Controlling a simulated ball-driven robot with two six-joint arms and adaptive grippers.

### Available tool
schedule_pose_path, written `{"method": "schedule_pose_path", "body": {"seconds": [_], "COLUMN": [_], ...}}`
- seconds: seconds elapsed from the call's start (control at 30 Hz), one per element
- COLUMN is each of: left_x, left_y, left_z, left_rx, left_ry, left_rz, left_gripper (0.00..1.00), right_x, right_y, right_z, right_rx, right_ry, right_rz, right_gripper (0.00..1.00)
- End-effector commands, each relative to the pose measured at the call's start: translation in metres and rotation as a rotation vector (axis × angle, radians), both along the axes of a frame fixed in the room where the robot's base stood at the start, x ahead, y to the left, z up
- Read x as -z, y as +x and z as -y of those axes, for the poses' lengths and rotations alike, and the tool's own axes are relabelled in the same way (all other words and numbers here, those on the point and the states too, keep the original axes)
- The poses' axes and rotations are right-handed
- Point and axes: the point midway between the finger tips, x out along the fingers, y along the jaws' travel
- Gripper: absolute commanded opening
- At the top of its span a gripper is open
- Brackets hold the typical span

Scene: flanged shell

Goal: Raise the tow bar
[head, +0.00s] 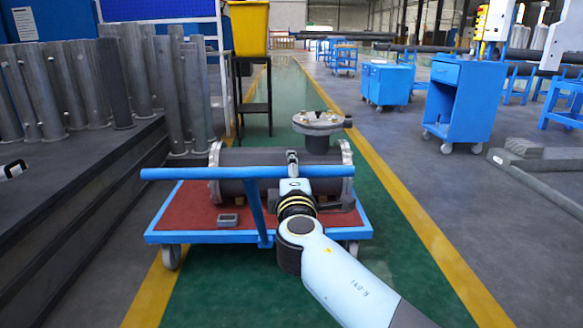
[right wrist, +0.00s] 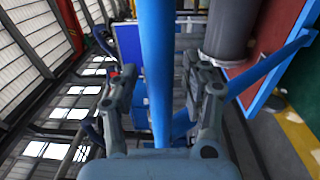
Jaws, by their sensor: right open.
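The tow bar (head: 215,173) is a blue T-shaped handle at the near side of a flat cart. Its crossbar lies level above the deck, and its post slants down to the cart's front edge. My right gripper (head: 292,160) is at the crossbar, right of the post. In the right wrist view the blue bar (right wrist: 158,60) runs between the two spread fingers of my right gripper (right wrist: 150,78). The fingers are open, with gaps visible beside the bar. My left gripper cannot be made out.
The cart (head: 190,237) has a red deck and carries a grey flanged shell (head: 240,157). A small grey box (head: 228,220) lies on the deck. Grey pipes (head: 60,90) stand on a dark platform at left. A blue cabinet (head: 463,100) stands right. Green floor lies around the cart.

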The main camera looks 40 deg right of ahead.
Motion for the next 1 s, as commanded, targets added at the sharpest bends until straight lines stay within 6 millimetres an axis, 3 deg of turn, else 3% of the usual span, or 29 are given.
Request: {"method": "schedule_pose_path", "body": {"seconds": [0.1, 0.47, 1.0], "left_x": [0.0001, -0.0001, -0.0003], "left_y": [-0.0002, 0.0002, 0.0003], "left_z": [0.0, 0.0001, 0.0002], "left_rx": [0.0, 0.0, 0.0], "left_ry": [0.0, 0.0, 0.0], "left_rz": [0.0, 0.0, 0.0], "left_gripper": [0.4, 0.4, 0.4], "right_x": [0.0002, 0.0001, -0.0019], "right_y": [0.0, 0.0, -0.0001], "right_z": [0.0001, 0.0001, 0.0008], "right_rx": [0.0, 0.0, 0.002], "right_ry": [0.0, 0.0, -0.002], "right_rz": [0.0, 0.0, 0.003], "right_gripper": [0.46, 0.0, 0.0]}}
